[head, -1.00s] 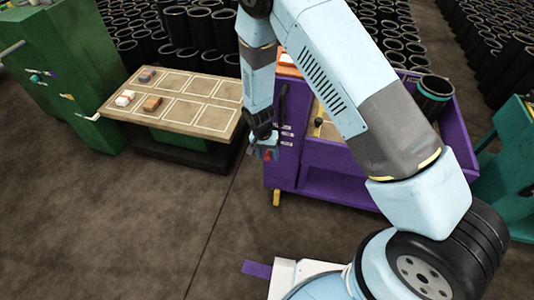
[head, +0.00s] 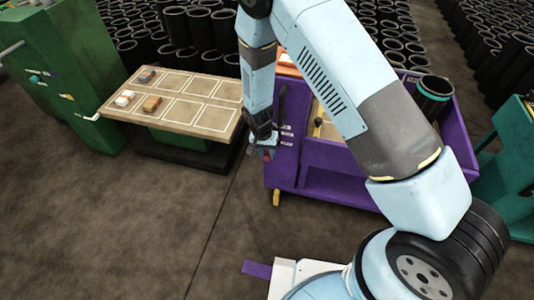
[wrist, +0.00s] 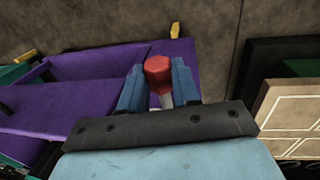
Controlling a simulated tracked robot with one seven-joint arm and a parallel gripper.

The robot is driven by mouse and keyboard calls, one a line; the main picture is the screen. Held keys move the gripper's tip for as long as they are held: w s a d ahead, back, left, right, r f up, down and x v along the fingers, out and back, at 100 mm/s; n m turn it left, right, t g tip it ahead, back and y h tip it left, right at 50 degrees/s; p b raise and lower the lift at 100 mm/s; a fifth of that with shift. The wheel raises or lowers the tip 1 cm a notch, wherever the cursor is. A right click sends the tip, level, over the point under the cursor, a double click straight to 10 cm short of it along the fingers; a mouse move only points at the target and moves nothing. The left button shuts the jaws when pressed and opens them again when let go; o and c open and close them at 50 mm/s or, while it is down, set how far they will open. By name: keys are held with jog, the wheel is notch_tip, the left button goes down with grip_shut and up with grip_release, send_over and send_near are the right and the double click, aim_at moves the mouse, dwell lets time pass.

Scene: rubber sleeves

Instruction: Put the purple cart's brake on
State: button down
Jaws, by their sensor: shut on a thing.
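The purple cart (head: 329,182) stands right of centre in the head view, partly hidden behind my arm. In the wrist view its purple body (wrist: 105,75) fills the left side. My gripper (head: 264,150) is at the cart's left side. In the wrist view my gripper (wrist: 158,88) has its blue fingers on either side of a red knob (wrist: 157,68) on a pale stem, and is shut on it. The knob is mostly hidden by the fingers in the head view. The stem's lower end is hidden by my gripper.
A table (head: 213,119) with marked squares and several small blocks stands to the left, beside a green machine (head: 65,75). A black sleeve (head: 434,92) stands in the cart. A teal cart (head: 518,160) is at far right. Floor in front is clear.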

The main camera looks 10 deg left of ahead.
jog(key=shift+r, duration=0.1)
jog(key=shift+w+r+g, duration=0.2)
jog(key=shift+r+g, duration=0.4)
jog(key=shift+g, duration=0.2)
jog(key=c, duration=0.8)
grip_release()
jog(key=shift+r, duration=0.15)
jog(key=v, duration=1.3)
jog(key=shift+r, duration=0.2)
